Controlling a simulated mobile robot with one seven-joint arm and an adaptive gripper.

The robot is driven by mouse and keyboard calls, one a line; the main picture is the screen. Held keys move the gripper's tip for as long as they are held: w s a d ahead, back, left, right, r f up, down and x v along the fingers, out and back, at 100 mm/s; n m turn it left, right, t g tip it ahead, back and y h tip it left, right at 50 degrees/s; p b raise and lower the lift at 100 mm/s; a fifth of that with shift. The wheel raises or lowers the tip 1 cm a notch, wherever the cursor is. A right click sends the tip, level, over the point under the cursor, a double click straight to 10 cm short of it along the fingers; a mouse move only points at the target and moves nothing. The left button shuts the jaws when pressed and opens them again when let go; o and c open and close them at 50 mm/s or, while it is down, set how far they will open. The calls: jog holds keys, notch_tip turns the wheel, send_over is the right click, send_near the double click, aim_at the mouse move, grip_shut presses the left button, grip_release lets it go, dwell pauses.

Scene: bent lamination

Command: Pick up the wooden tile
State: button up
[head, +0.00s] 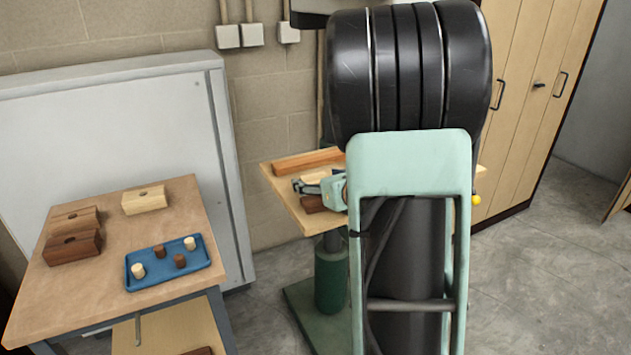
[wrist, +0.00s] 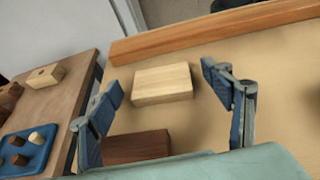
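A pale wooden tile (wrist: 162,84) lies flat on the machine's wooden table in the wrist view, just beyond and between my fingertips. It also shows in the head view as a small pale piece (head: 314,178) behind my gripper. A dark brown wooden block (wrist: 136,146) lies nearer, below the opening, partly hidden by my gripper; its dark side shows in the head view (head: 313,205). My gripper (wrist: 160,80) is open with its blue-padded fingers wide apart and nothing between them. In the head view my gripper (head: 300,187) is over the table, partly hidden by my arm.
An orange-brown wooden fence (head: 308,161) runs along the table's back edge. At left, a workbench (head: 100,292) holds a blue tray (head: 207,263) with several small pegs, a pale block (head: 145,200) and dark blocks (head: 73,247). Tall cabinets (head: 535,90) stand at right.

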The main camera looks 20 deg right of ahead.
jog(key=c, duration=1.1)
jog(key=shift+r, duration=0.1)
